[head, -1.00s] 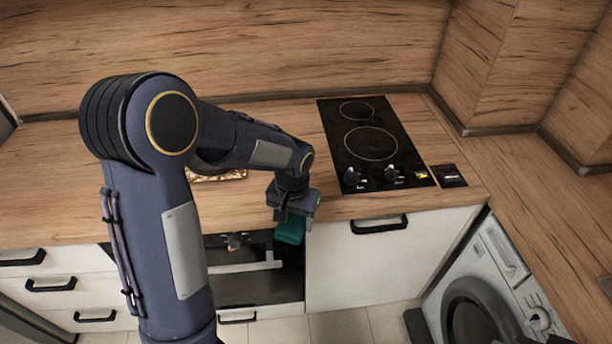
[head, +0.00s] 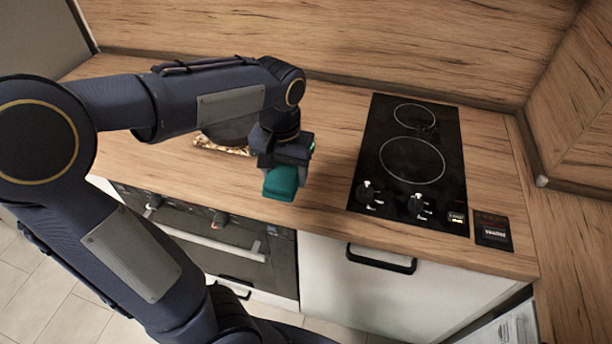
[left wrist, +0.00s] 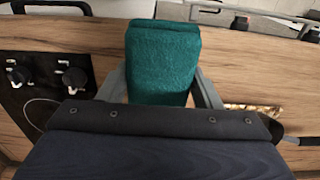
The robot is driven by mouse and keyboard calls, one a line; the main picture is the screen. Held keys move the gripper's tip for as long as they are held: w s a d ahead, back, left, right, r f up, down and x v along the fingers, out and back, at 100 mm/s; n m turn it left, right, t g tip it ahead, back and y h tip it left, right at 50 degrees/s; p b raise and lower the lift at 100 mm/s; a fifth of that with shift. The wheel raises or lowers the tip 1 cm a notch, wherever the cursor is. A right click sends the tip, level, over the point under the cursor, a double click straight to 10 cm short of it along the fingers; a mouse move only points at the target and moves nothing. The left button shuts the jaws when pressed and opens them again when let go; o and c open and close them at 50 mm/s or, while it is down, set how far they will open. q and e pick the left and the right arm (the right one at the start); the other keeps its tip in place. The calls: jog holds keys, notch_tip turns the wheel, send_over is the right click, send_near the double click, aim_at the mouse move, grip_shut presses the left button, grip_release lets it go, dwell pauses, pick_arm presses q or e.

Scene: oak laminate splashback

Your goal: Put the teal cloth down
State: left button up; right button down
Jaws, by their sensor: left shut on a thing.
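The teal cloth (head: 281,183) is a small folded block hanging below my left gripper (head: 284,166) in the head view. The gripper is shut on it, over the wooden countertop (head: 325,160) left of the hob. In the left wrist view the cloth (left wrist: 162,60) fills the space between the two grey fingers (left wrist: 160,88). Whether the cloth touches the counter cannot be told. My right gripper is not in view.
A black two-ring hob (head: 408,160) with knobs lies to the right of the gripper. A dark, gold-patterned item (head: 222,146) sits on the counter behind my arm, partly hidden. An oven (head: 215,235) is below the counter edge. Bare counter lies between gripper and hob.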

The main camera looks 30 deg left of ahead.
pick_arm(q)
jog(key=w, duration=0.1)
jog(key=w+f, duration=0.1)
jog(key=w, duration=0.1)
jog(key=w+f, duration=0.1)
jog(key=shift+w+a+p, duration=0.2)
jog(key=shift+w+p, duration=0.1)
jog(key=w+f, duration=0.2)
jog(key=f, duration=0.1)
jog(key=w+f, duration=0.2)
jog(key=shift+a+f, duration=0.15)
jog(key=shift+f, duration=0.05)
jog(key=f, duration=0.3)
jog(key=shift+w+f+p, duration=0.2)
jog(key=shift+p, duration=0.2)
